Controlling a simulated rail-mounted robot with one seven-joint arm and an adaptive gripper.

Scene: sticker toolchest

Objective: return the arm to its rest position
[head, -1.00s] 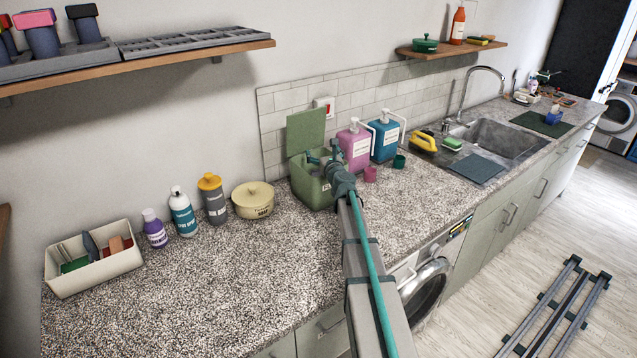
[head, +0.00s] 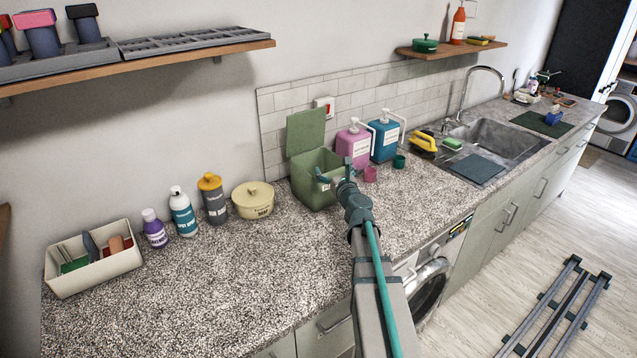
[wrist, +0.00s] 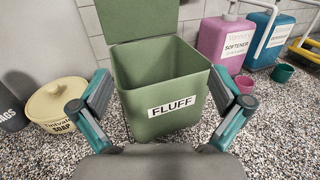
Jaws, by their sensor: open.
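My gripper (head: 333,176) is open and empty, in front of the green bin in the head view. In the wrist view my gripper (wrist: 162,108) has its two teal-and-grey fingers spread wide, with the bin between and beyond them. The green bin (head: 309,186) is labelled "FLUFF" and stands on the counter with its lid raised against the wall. In the wrist view the bin (wrist: 150,115) is open at the top, and the inside that shows looks empty; its floor is hidden. My arm reaches over the counter from the front edge.
A cream lidded pot (head: 253,201) stands left of the bin. The pink softener dispenser (head: 354,147) and blue dispenser (head: 384,141) stand right of it, with small cups in front. Bottles and a cream tray (head: 95,277) are further left. The front counter (head: 220,290) is clear.

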